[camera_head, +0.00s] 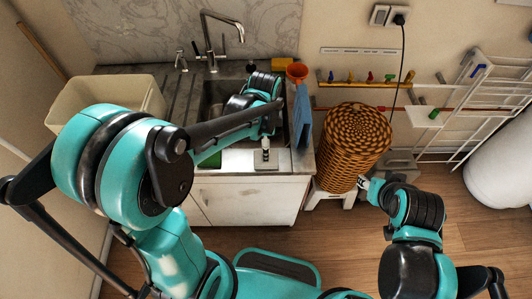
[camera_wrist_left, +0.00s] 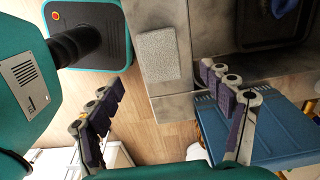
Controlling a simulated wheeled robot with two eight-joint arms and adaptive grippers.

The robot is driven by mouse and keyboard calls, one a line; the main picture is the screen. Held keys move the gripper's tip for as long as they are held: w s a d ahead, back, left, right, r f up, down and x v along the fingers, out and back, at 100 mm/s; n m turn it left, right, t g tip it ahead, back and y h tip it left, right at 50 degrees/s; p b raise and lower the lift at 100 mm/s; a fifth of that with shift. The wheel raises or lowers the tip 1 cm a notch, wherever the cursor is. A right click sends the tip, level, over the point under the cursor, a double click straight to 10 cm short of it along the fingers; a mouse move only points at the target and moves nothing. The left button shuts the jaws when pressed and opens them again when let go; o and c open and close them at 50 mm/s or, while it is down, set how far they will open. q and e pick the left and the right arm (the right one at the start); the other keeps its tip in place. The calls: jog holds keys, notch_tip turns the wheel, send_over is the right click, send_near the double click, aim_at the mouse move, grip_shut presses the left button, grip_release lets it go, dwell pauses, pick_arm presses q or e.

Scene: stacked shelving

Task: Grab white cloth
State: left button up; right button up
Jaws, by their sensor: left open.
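A small pale grey-white textured rectangle, which looks like the white cloth (camera_wrist_left: 157,58), lies flat on the counter near its front edge in the left wrist view. In the head view the cloth (camera_head: 266,165) shows as a light square at the counter front. My left gripper (camera_head: 266,146) is above it, pointing down. In the left wrist view the fingers of my left gripper (camera_wrist_left: 165,105) are spread wide with nothing between them. My right gripper (camera_head: 366,183) is low at the right, close to the wicker basket; its fingers are too small to judge.
The sink (camera_head: 217,95) lies behind the cloth. A blue object (camera_head: 301,117) stands at the counter's right end, near my left fingers in the wrist view. An orange funnel (camera_head: 297,73) is behind it. A wicker basket (camera_head: 352,145) sits on a white stool. A beige tub (camera_head: 88,98) is left.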

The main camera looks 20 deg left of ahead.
pick_arm(q)
notch_tip(320, 180, down, 8)
jog(key=b, duration=0.3)
jog(key=shift+w+d+r, duration=0.1)
jog(key=shift+r, duration=0.05)
jog(key=c, duration=1.3)
